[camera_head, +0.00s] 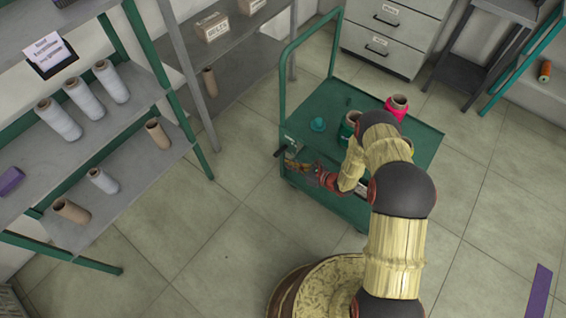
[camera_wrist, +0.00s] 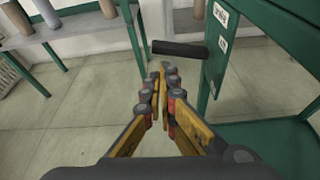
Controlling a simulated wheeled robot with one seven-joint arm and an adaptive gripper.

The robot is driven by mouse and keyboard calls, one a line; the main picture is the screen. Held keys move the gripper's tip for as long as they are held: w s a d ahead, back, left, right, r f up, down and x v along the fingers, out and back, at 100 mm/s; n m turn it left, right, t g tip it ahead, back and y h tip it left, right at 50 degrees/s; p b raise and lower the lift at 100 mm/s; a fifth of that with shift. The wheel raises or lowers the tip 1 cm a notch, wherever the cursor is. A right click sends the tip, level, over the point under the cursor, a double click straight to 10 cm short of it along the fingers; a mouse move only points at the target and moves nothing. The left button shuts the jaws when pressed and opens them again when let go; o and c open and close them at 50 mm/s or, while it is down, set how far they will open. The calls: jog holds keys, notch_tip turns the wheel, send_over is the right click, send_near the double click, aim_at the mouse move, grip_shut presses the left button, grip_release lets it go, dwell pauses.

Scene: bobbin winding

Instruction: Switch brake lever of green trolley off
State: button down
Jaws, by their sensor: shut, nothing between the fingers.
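The green trolley (camera_head: 420,145) stands on the tiled floor in the head view, with a push handle at its back left. Its brake lever is a short dark bar with a black grip (camera_wrist: 180,49) that sticks out to the left from the trolley's corner; it also shows in the head view (camera_head: 279,153). The labelled green side (camera_wrist: 216,60) of the trolley is at the right in the wrist view. My gripper (camera_wrist: 161,72) is shut and empty. Its fingertips are just below the lever grip in the wrist picture; I cannot tell whether they touch it.
A shelf rack (camera_head: 130,140) with several cones stands at the left. Drawers (camera_head: 390,30) stand behind. The floor (camera_head: 190,240) between rack and trolley is clear.

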jog(key=v, duration=0.7)
jog(key=shift+s+d, duration=0.1)
